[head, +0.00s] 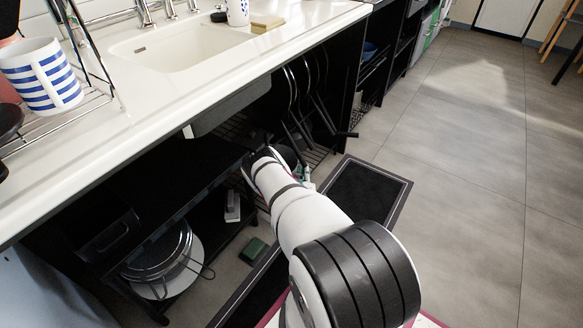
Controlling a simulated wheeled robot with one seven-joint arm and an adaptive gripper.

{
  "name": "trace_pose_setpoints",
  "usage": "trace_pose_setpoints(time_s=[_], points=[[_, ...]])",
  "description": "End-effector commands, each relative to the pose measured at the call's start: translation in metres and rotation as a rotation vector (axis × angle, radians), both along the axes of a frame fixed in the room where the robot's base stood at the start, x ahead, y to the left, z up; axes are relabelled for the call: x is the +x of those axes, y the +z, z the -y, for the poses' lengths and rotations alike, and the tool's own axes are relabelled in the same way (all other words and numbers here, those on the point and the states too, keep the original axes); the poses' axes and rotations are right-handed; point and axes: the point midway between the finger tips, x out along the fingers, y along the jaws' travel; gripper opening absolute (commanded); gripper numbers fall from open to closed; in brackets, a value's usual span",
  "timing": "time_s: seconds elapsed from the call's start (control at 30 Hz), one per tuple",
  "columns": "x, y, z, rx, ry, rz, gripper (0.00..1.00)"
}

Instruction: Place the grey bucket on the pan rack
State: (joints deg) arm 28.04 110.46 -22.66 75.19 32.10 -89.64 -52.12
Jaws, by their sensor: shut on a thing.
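My arm reaches forward under the counter, and my gripper (262,143) is at its far end, small, dark and mostly hidden by my own wrist. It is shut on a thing. A dark grey rounded shape (288,154) shows just beyond my wrist; it may be the grey bucket, but too little of it shows to be sure. The pan rack (312,157) looks to be the low wire shelf under the counter, with several dark pans (306,92) standing on edge above it. My gripper is at the left of these pans, close to the wire shelf.
The white counter (225,74) with its sink (185,45) overhangs the rack. A dark shelf (165,175) and a lidded glass pot (160,255) are at the left. The floor at right is clear.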

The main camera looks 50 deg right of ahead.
Motion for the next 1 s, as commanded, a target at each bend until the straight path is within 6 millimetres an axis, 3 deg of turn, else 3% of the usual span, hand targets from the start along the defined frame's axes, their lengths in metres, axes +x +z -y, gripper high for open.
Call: trace_pose_setpoints(time_s=[0.1,0.37,0.6,1.0], points=[[0.017,0.0,-0.001,-0.001,0.0,0.004,0.0],[0.034,0.001,-0.002,-0.002,0.0,0.004,0.0],[0.07,0.0,-0.005,-0.001,0.0,0.004,0.0],[0.068,-0.007,-0.005,-0.001,0.0,0.002,0.0]])
